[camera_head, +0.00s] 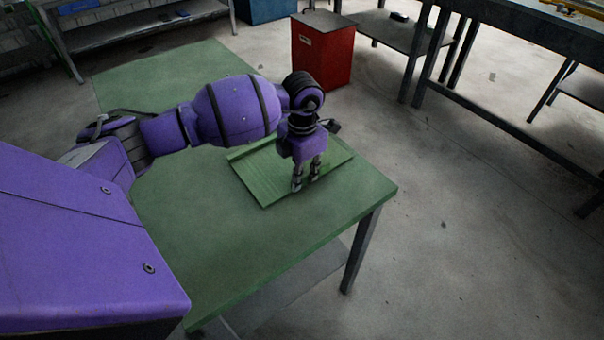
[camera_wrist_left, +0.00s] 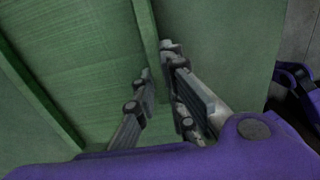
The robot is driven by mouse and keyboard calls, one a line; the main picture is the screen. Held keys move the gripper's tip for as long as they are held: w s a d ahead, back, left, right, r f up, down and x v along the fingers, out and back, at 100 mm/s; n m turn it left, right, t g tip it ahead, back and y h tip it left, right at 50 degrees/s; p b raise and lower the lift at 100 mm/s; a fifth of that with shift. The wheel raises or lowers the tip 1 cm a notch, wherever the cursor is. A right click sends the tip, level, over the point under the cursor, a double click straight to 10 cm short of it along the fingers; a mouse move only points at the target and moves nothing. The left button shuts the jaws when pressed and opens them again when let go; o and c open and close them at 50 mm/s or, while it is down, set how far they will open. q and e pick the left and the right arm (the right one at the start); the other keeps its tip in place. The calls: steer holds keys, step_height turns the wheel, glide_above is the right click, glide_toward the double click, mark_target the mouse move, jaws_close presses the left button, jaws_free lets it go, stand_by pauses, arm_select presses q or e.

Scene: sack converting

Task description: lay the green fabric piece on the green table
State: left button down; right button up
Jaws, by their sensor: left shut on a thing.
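The green fabric piece (camera_head: 262,182) looks like a flat, ribbed panel with raised edges, over the near right part of the green table (camera_head: 225,250). I cannot tell whether all of it touches the top. My left gripper (camera_head: 305,184) points down at the piece's near right edge and is shut on it. In the left wrist view, the fingers (camera_wrist_left: 157,62) are on either side of a raised edge of the fabric piece (camera_wrist_left: 85,55), with bare table (camera_wrist_left: 225,45) to the right. My arm hides part of the piece's far side. My right gripper is not in view.
A red cabinet (camera_head: 324,58) stands on the floor behind the table. Dark metal benches (camera_head: 490,105) stand at the right. Another bench with blue items (camera_head: 140,32) is at the back left. The table's near part is bare; open floor (camera_head: 460,240) lies to its right.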

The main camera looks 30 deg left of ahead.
arm_select(q)
steer(key=c, duration=1.8)
jaws_free()
steer(key=shift+f, duration=0.1)
step_height(320, 180, up, 12)
steer(key=shift+r, duration=0.15)
steer(key=shift+d, duration=0.1)
